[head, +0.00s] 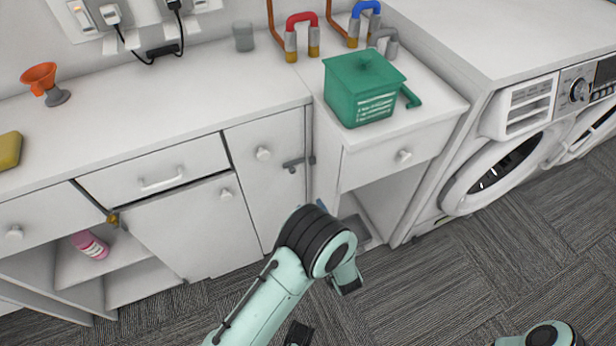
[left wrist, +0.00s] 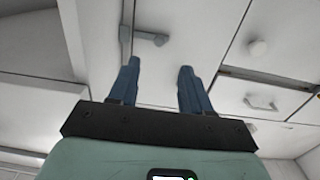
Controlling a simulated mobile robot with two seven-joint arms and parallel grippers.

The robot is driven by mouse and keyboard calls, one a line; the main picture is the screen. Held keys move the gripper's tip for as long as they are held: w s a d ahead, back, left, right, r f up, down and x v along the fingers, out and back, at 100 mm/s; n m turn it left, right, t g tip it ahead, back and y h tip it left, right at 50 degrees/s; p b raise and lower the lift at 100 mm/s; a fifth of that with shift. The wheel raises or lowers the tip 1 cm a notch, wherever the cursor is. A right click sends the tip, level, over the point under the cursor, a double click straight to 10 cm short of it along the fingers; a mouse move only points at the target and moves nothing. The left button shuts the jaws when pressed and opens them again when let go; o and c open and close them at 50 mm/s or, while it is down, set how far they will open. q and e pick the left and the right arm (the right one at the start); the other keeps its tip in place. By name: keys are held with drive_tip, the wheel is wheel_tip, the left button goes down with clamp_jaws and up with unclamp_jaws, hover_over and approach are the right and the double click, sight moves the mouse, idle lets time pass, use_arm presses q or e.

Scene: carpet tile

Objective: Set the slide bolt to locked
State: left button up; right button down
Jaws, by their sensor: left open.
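The slide bolt (head: 293,164) is a small grey metal fitting near the right edge of the narrow cabinet door (head: 262,200). A grey upright piece stands at the door's edge beside it. In the left wrist view the bolt (left wrist: 150,38) shows at the top, beyond the left finger. How far it is slid is too small to tell. My left gripper (left wrist: 158,72) is open and empty, its two blue fingers pointing toward the door, apart from the bolt. In the head view only a blue fingertip shows below the bolt; my arm hides the rest. My right gripper is out of view.
A green lidded box (head: 362,88) stands on the counter above. A drawer (head: 398,158) and an open space lie right of the bolt. A washing machine (head: 510,165) stands farther right. Carpet (head: 450,290) is clear in front.

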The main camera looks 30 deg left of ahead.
sight(293, 172)
use_arm(q)
drive_tip(key=shift+y, duration=0.3)
drive_tip(key=x, duration=0.4)
drive_tip(key=b+x, duration=0.1)
drive_tip(key=x, duration=0.8)
drive_tip(key=shift+w+r, duration=0.15)
drive_tip(key=shift+r, duration=0.15)
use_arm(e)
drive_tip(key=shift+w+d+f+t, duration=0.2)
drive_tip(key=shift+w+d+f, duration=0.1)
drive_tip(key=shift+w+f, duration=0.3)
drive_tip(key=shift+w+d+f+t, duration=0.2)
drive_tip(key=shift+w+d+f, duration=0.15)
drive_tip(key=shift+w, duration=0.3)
